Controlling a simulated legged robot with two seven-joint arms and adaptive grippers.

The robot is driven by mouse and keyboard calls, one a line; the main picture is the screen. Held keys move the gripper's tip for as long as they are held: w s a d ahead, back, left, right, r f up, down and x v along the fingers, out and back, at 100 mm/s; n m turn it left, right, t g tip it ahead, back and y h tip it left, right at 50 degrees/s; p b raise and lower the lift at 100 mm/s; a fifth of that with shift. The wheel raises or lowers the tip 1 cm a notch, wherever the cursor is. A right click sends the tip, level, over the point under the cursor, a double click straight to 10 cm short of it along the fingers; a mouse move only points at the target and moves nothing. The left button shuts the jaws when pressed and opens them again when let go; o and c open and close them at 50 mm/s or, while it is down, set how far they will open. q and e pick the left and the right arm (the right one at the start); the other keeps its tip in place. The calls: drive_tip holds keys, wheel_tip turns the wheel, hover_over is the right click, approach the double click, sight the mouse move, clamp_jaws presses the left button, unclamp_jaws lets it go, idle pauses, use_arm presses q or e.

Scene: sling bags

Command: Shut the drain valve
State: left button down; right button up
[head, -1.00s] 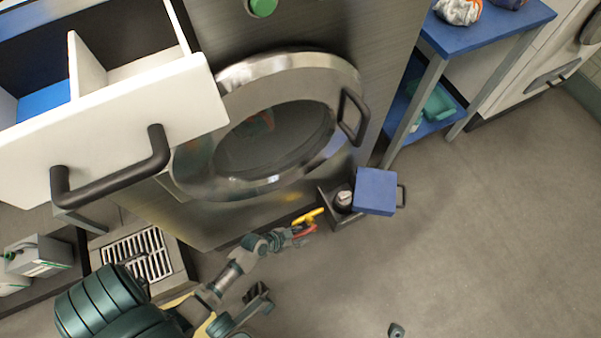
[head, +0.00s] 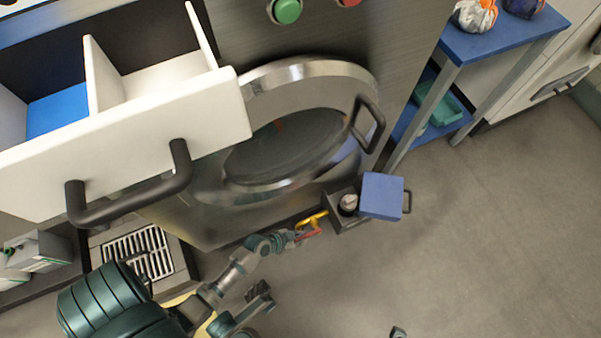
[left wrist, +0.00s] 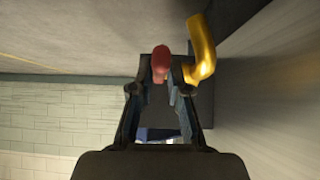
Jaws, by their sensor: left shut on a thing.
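The drain valve has a yellow pipe (head: 312,219) and a red handle (head: 309,234), low at the front of the steel washer. In the left wrist view, the red handle (left wrist: 160,62) stands between my fingertips, and the yellow pipe (left wrist: 203,48) bends close beside it on the right. My left gripper (head: 294,238) is shut on the red handle; it also shows in the left wrist view (left wrist: 160,72). The handle's exact angle to the pipe is hard to read. Dark parts of mine show at the bottom of the head view; I cannot tell my right gripper's state.
The washer's round door (head: 300,75) and an open white drawer (head: 120,150) stand above the arm. An open dark box (head: 345,222) with a blue lid (head: 382,195) is just right of the valve. A floor grate (head: 138,255) lies left. The floor at right is clear.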

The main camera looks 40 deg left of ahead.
use_arm(q)
drive_tip(key=shift+w+d+r, duration=0.15)
drive_tip(key=shift+w+r, duration=0.2)
idle(0.3)
drive_tip(key=shift+w+r, duration=0.1)
drive_tip(key=c, duration=1.2)
unclamp_jaws()
drive_tip(key=shift+o, duration=0.4)
drive_tip(key=shift+s+f, duration=0.2)
drive_tip(key=shift+f, duration=0.05)
drive_tip(key=shift+s, duration=0.1)
